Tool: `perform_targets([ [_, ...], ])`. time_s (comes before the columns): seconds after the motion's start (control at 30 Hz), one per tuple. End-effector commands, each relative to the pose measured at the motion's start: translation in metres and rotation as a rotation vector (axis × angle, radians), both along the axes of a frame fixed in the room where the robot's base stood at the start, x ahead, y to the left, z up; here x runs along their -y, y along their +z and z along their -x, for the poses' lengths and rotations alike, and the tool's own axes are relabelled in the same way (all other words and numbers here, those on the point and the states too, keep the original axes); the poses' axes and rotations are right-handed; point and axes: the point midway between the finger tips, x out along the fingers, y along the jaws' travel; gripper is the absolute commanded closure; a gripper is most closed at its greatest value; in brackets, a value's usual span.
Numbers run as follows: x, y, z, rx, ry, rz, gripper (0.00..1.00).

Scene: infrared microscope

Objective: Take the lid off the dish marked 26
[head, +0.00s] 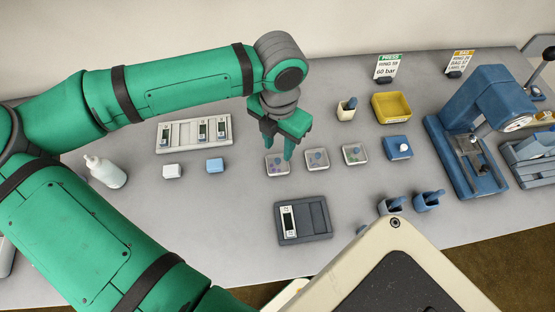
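Three small clear-lidded square dishes stand in a row at the middle of the bench: a left dish (277,169), a middle dish (316,159) and a right dish (355,154). Each seems to have a small blue-grey knob or piece on top. Any numbers on them are too small to read, so I cannot tell which is marked 26. My gripper (281,153) points down at the left dish, its fingertips at or just above the lid. The fingers cover part of this dish. I cannot tell whether they touch or grip its lid.
A grey tray (317,222) lies in front of the dishes, and a pale slotted tray (170,136) behind left.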

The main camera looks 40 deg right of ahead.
Motion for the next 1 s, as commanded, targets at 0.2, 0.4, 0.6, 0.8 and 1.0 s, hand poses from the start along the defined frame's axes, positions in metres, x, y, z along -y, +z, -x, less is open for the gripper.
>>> perform_targets([
  [0.2, -0.001, -0.014, 0.0, -0.002, 0.002, 0.0, 0.65],
  [0.4, -0.002, -0.042, 0.0, -0.003, 0.002, 0.001, 0.65],
  [0.6, -0.002, -0.058, 0.0, -0.001, 0.002, 0.001, 0.65],
  [0.8, -0.002, -0.059, 0.0, 0.0, 0.002, 0.001, 0.65],
  [1.0, -0.002, -0.058, 0.0, 0.0, 0.001, 0.001, 1.0],
])
